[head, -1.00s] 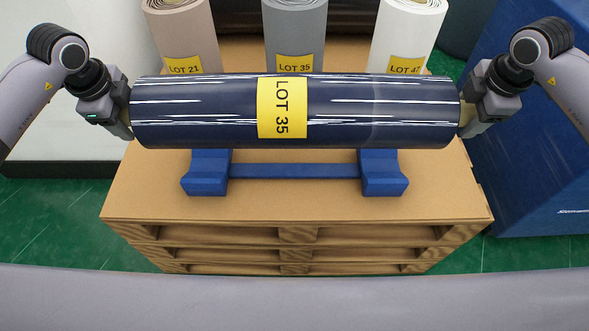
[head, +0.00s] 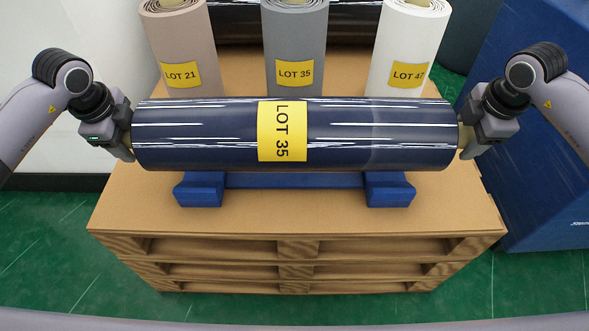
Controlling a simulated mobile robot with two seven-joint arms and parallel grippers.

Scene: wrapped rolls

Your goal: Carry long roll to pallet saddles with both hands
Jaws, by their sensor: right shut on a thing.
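The long roll (head: 215,135) is dark blue, glossy and wrapped, with a yellow LOT 35 label. It lies level, left to right, above the blue saddles (head: 390,190) on the pallet (head: 300,217). It hides the saddles' upper parts, so I cannot tell whether it touches them. My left gripper (head: 127,142) is at the roll's left end and my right gripper (head: 466,140) is shut on its right end. Both grippers' fingertips are partly hidden by the roll ends.
Upright rolls stand behind: beige LOT 21 (head: 181,45), grey LOT 35 (head: 294,42) and white LOT 47 (head: 408,45). Another dark roll (head: 352,22) lies behind them. A large blue box (head: 535,130) is close on the right. Green floor (head: 50,240) is open at front left.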

